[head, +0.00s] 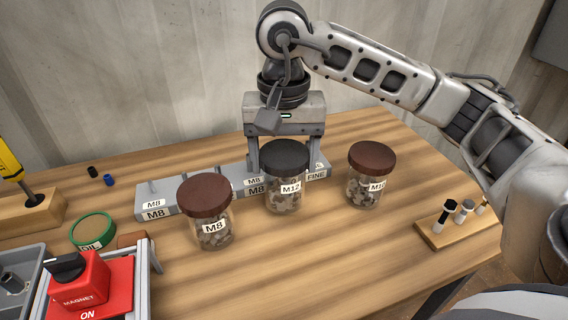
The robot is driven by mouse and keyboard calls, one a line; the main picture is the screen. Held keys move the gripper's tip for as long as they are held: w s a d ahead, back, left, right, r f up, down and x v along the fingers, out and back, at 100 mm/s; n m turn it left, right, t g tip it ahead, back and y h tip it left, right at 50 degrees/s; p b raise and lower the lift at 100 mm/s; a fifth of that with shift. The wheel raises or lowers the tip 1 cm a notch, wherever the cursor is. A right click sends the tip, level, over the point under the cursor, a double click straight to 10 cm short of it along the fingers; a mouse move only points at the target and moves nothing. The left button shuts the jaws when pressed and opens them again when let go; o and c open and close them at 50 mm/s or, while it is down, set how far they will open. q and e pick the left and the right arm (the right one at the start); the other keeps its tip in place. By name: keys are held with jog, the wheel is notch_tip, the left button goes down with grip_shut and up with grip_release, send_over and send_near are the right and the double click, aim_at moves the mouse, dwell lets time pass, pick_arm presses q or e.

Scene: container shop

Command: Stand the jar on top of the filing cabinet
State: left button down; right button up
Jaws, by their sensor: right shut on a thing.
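A clear jar labelled M12 with a black lid (285,154) is upright at the middle of the wooden table, in front of a grey labelled rack. My right gripper (285,158) comes down from above with a finger on either side of the lid and is shut on this jar. I cannot tell whether the jar's base touches the table. A jar labelled M8 with a brown lid (205,195) stands to its left, and a jar labelled M10 with a brown lid (371,157) to its right. The filing cabinet and my left gripper are not in view.
The grey rack (180,194) lies behind the jars. At left are a red magnet switch (83,287), a green-rimmed oil tin (93,231) and a wooden block (30,212) with a yellow tool. A small wooden holder (452,232) is at right. The front middle table is clear.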

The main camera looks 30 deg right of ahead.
jog(key=shift+f, duration=1.1)
jog(key=o, duration=1.6)
